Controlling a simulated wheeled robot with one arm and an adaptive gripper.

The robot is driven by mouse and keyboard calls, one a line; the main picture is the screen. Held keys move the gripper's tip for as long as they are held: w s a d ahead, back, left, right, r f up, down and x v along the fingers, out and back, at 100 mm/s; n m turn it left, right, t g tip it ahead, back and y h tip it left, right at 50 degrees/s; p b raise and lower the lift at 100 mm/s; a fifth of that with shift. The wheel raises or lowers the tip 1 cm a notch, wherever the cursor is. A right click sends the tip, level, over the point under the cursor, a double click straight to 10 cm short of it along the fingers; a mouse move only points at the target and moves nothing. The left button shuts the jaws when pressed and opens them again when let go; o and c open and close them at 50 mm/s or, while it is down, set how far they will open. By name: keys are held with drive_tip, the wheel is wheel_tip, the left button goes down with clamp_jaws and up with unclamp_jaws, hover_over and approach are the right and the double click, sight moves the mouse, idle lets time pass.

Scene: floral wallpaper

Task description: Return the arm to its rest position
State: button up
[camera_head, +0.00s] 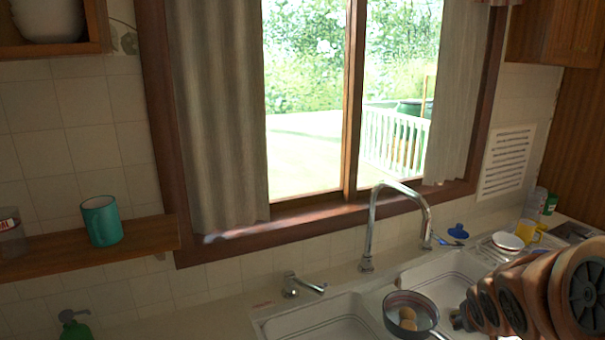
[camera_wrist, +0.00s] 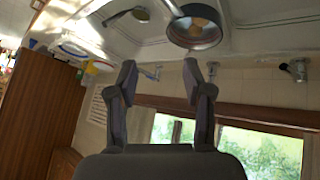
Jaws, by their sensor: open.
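My arm (camera_head: 530,292) reaches in from the lower right in the head view, over the right side of the sink counter. In the wrist view my gripper (camera_wrist: 161,80) is open, with its two dark fingers apart and nothing between them. In the head view the fingertips are hard to make out behind the arm.
A tall faucet (camera_head: 370,235) stands behind the double sink (camera_head: 335,328). A yellow mug (camera_head: 530,232), a white dish (camera_head: 507,241) and bottles crowd the right counter. A teal mug (camera_head: 101,221) stands on the left shelf (camera_head: 150,237). A green soap bottle (camera_head: 75,328) is at lower left.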

drive_tip(key=s+a+g+y, duration=0.1)
drive_tip(key=s+a+g, duration=0.2)
drive_tip(key=s, duration=0.6)
drive_tip(key=s+a+f+g+y, duration=0.1)
drive_tip(key=s+a+g, duration=0.1)
drive_tip(key=s+a, duration=0.5)
drive_tip(key=s+a+f+n+g+y, duration=0.1)
drive_tip(key=s+a+g, duration=0.2)
drive_tip(key=s+a, duration=0.3)
drive_tip(key=s, duration=0.5)
drive_tip(key=shift+f+g, duration=0.25)
drive_tip(key=shift+g, duration=0.05)
